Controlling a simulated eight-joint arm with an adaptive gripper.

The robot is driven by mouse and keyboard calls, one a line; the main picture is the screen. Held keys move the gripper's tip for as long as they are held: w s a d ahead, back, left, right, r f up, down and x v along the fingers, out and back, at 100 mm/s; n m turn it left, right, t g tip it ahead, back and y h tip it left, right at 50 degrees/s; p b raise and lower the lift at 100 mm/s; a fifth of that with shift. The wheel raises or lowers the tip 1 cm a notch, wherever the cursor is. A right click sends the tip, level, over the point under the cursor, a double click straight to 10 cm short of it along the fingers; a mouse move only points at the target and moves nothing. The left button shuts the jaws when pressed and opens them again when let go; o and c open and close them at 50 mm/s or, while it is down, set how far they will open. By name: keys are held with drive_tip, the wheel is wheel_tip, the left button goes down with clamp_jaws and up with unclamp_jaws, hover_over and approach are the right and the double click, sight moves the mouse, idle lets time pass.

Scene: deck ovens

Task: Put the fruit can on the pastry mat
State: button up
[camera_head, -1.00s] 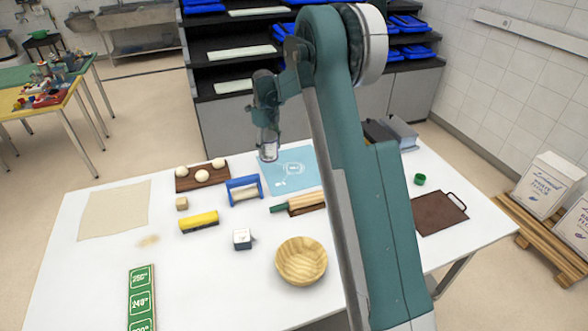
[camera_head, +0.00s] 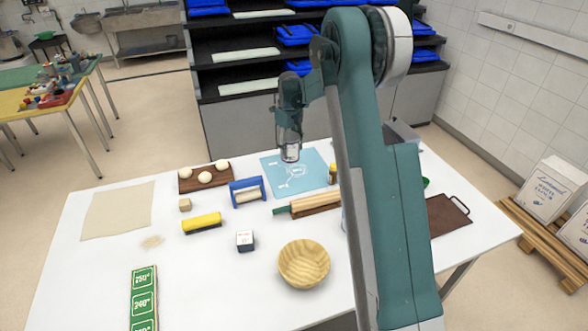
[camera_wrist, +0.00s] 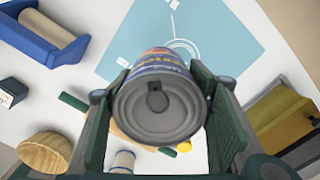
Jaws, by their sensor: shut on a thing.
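My gripper (camera_head: 289,142) is shut on the fruit can (camera_head: 289,154), with one finger on each side. In the wrist view the can (camera_wrist: 158,105) shows its grey metal end with a pull tab, and a strip of blue and orange label. The pastry mat (camera_head: 318,178) is a light blue sheet with white markings, flat at the back of the white table. In the head view the can is in front of the mat's back part and looks held above it. The mat (camera_wrist: 215,35) also shows beyond the can in the wrist view.
A rolling pin (camera_head: 310,204) and a small orange-brown jar (camera_head: 332,173) are close to the mat. A blue-framed roller (camera_head: 247,191) and a board with dough balls (camera_head: 205,181) are to its left. A wooden bowl (camera_head: 304,263) stands nearer. The mat's visible surface is clear.

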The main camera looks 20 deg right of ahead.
drive_tip(key=shift+f, duration=2.85)
drive_tip(key=shift+f, duration=1.9)
drive_tip(key=shift+f, duration=0.15)
drive_tip(key=o, duration=1.3)
wheel_tip(320, 180, up, 12)
drive_tip(key=shift+r, duration=0.2)
